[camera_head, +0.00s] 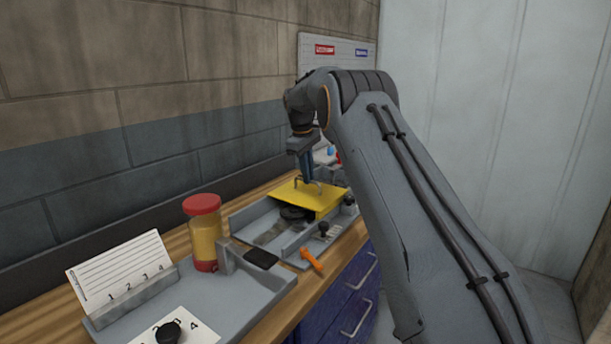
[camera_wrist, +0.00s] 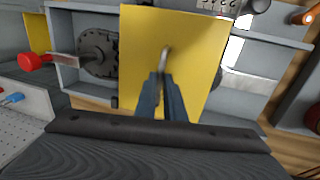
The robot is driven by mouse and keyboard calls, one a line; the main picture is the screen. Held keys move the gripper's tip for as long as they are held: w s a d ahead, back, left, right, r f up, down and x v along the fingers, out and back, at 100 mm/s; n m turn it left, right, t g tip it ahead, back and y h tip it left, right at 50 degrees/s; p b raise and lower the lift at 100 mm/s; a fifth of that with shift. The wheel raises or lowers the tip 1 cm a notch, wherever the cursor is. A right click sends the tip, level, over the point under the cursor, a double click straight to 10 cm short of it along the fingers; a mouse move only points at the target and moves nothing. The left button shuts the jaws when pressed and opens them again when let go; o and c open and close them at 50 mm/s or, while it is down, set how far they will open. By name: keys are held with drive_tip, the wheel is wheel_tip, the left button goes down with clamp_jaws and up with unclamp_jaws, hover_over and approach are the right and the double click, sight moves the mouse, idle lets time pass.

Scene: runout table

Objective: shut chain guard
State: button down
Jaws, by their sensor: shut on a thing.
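The chain guard is a yellow plate (camera_head: 322,201) over the grey tray-like unit (camera_head: 245,217) on the bench. It also shows in the wrist view (camera_wrist: 200,75), with a grey bar handle (camera_wrist: 166,52) on its face. My gripper (camera_head: 308,181) comes down from above and is shut on this handle; in the wrist view its blue-grey fingers (camera_wrist: 161,82) close around the handle's near part. A dark sprocket (camera_wrist: 97,52) lies uncovered beside the plate, and also shows in the head view (camera_head: 293,213). Whether the plate lies flat or tilted is unclear.
A red knob (camera_wrist: 30,62) on a lever sits beside the sprocket. A red-lidded jar (camera_head: 204,235), an orange handle (camera_head: 311,260) and a grey tray (camera_head: 245,293) stand nearer on the bench. The brick wall (camera_head: 100,60) runs behind. My arm hides the bench's right part.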

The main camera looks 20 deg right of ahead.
sight(306, 193)
drive_tip(key=c, duration=1.8)
unclamp_jaws()
drive_tip(key=shift+w+d+r, duration=0.1)
drive_tip(key=shift+w+d, duration=0.1)
drive_tip(key=shift+d, duration=0.15)
drive_tip(key=shift+c, duration=0.2)
drive_tip(key=shift+a, duration=0.15)
drive_tip(key=shift+a+r, duration=0.1)
drive_tip(key=shift+r, duration=0.15)
wheel_tip(306, 193, up, 7)
drive_tip(key=s+a+b, duration=0.1)
drive_tip(key=b, duration=0.1)
